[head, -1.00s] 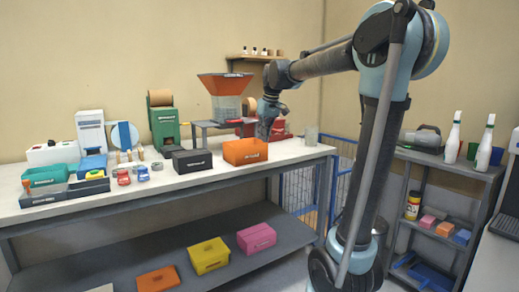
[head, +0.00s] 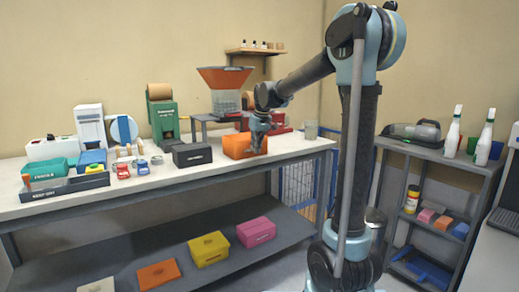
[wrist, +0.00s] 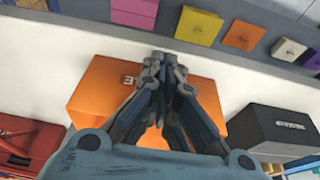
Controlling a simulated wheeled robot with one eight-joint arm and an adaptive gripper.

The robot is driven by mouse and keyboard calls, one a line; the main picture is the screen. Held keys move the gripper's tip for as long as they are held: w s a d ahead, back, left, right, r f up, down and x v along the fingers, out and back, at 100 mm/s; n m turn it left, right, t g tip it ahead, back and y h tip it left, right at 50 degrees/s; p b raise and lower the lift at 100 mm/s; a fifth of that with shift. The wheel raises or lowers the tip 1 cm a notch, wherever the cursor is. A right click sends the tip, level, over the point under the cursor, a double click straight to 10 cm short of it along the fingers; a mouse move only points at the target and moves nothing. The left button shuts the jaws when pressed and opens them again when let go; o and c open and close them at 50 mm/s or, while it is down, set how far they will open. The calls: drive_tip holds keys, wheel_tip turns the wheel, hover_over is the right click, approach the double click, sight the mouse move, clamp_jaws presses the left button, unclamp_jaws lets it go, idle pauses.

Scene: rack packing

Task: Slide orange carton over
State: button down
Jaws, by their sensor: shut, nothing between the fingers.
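The orange carton (head: 236,146) stands on the white-topped workbench (head: 130,195), just right of a black box (head: 192,155). My gripper (head: 259,150) is at the carton's right part in the head view and covers some of it. In the wrist view the closed fingertips (wrist: 165,62) lie over the carton (wrist: 104,88), near its edge on the open bench side. The fingers are shut with nothing between them. Whether they touch the carton cannot be told. The fingers hide the middle of the carton in the wrist view.
The black box (wrist: 272,130) is close to the carton. A hopper (head: 225,80) on a grey stand and a red item (head: 279,124) are behind it. The bench strip in front of the carton is bare.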

sight(241, 139)
drive_tip(key=shift+w+a, duration=0.2)
drive_tip(key=shift+w, duration=0.05)
drive_tip(key=w+a, duration=0.2)
drive_tip(key=w, duration=0.1)
drive_tip(key=w+a, duration=0.3)
drive_tip(key=w, duration=0.1)
drive_tip(key=w+a, duration=0.2)
drive_tip(key=w, duration=0.2)
drive_tip(key=shift+w+a, duration=0.2)
drive_tip(key=shift+a, duration=0.15)
idle(0.3)
